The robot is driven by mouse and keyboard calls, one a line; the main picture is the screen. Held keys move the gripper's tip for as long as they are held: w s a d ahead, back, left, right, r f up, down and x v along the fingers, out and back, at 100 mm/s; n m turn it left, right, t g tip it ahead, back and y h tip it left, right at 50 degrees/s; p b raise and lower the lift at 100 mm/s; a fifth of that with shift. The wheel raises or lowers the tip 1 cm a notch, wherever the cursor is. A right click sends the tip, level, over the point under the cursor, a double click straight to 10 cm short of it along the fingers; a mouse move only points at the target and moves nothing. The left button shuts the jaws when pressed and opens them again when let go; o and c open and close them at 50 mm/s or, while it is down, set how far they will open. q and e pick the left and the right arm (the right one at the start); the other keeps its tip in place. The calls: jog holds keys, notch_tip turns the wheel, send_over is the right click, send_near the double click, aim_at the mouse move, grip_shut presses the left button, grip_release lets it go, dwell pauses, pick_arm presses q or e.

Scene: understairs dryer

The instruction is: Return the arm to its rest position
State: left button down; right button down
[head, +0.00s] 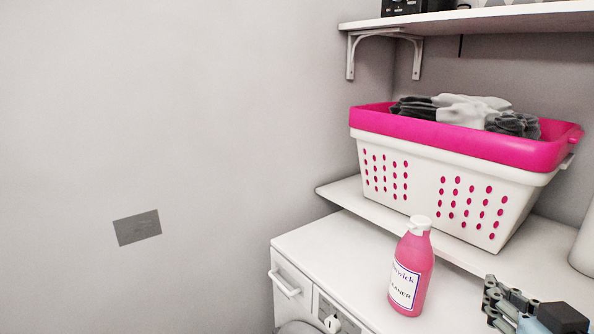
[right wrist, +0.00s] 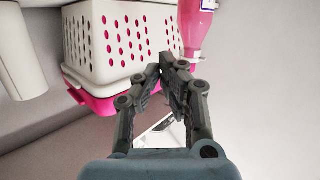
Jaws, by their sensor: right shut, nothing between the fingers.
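My right gripper (head: 492,298) shows at the lower right of the head view, over the white dryer top and to the right of the pink cleaner bottle (head: 410,272). In the right wrist view, its fingers (right wrist: 166,66) are closed together with nothing between them. The bottle stands upright, apart from the gripper, and part of it shows at the top of the right wrist view (right wrist: 197,35). My left gripper is in neither view.
A white and pink laundry basket (head: 420,165) holding grey and white cloths stands on a ledge behind the bottle. A bracketed shelf (head: 480,18) hangs above it. The white appliance (head: 330,250) has a drawer at its front.

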jog(key=s+a+f+n+g, duration=0.1)
jog(key=s+f+g, duration=0.2)
jog(key=s+g, duration=0.55)
jog(key=s+a+f+g, duration=0.1)
jog(key=s+f+g, duration=0.25)
jog(key=s, duration=0.95)
notch_tip(320, 180, down, 29)
jog(key=s+d+g+b, duration=0.1)
jog(key=d+b, duration=0.1)
jog(key=b, duration=0.4)
jog(key=s+d+f+g+b, duration=0.1)
jog(key=s+f+b, duration=0.4)
jog(key=s+f, duration=1.4)
notch_tip(320, 180, down, 4)
jog(key=shift+s+d+f+g, duration=0.15)
jog(key=shift+s+d+g, duration=0.05)
jog(key=shift+d+g, duration=0.1)
